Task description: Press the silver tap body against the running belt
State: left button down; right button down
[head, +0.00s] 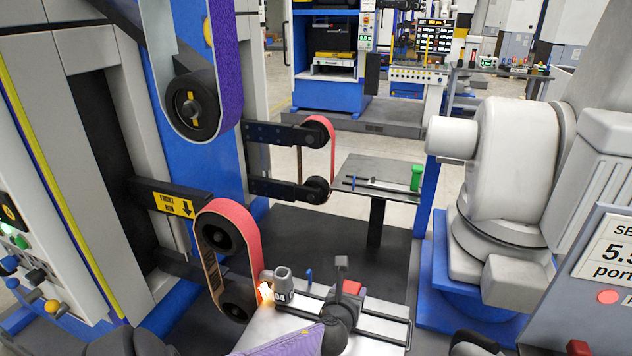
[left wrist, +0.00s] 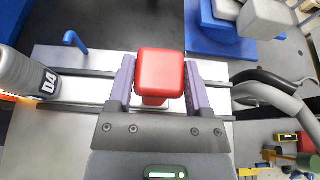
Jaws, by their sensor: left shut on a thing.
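My left gripper (head: 345,299) is shut on a red block-shaped handle (head: 352,287) on the slide, to the right of the tap body. In the left wrist view the purple fingers (left wrist: 161,84) flank the red handle (left wrist: 160,72). My right gripper is not in view.
Two dark rails (head: 378,322) run along the pale slide plate (head: 262,328). A small blue lever (head: 309,277) stands behind the tap body. A second belt (head: 331,147) is further back. A white robot arm (head: 515,150) on a blue base and a display panel (head: 605,265) stand at right.

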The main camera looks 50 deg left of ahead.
pick_arm(q)
jog(key=shift+s+a+f, duration=0.1)
jog(key=shift+a, duration=0.1)
dwell(0.3)
jog(key=shift+w+d, duration=0.25)
jog(key=shift+d, duration=0.3)
jog(key=w+d, duration=0.4)
jog(key=d, duration=0.3)
jog(key=shift+w+d, duration=0.1)
jog(key=shift+w, duration=0.15)
grip_release()
